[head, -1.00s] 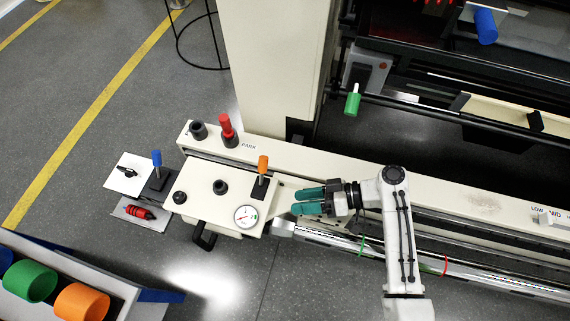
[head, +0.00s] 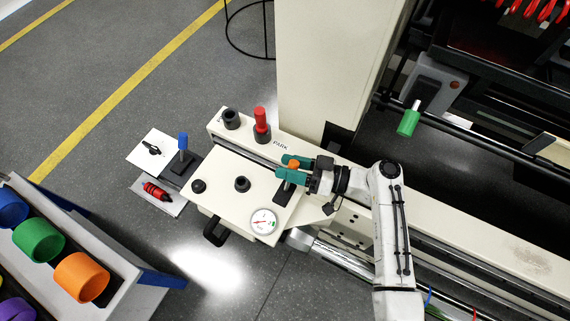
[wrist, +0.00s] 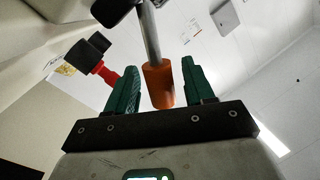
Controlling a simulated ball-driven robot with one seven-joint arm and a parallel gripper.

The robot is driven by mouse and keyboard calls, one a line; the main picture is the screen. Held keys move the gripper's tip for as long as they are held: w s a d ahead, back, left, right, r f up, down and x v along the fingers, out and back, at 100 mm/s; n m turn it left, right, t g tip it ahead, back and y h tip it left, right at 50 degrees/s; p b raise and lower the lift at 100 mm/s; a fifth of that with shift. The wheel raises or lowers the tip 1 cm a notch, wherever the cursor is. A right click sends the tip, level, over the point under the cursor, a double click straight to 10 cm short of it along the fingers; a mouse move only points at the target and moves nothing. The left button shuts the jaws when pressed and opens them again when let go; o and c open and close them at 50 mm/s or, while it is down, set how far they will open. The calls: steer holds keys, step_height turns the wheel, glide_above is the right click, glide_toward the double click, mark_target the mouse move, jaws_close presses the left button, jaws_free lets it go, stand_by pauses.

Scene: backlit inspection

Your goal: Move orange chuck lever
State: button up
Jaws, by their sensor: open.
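The orange chuck lever (head: 294,165) stands on a dark slot plate (head: 284,194) on the cream machine panel. Its orange knob sits at the end of a metal rod in the wrist view (wrist: 158,84). My gripper (head: 284,168) is at the lever with its two teal fingers on either side of the orange knob. In the wrist view my gripper (wrist: 162,88) is open, with a gap between the knob and at least the left finger. Whether the right finger touches the knob is hard to tell. The fingers partly hide the lever in the head view.
A red-handled lever (head: 262,122) stands just behind, near the PARK label. A blue lever (head: 183,146), a dial gauge (head: 263,221) and black knobs (head: 242,183) are nearby. A bin with coloured cups (head: 80,276) stands at lower left. A green handle (head: 408,121) hangs at right.

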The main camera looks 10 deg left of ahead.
steer(key=shift+a, duration=0.7)
steer(key=shift+c, duration=0.4)
jaws_close()
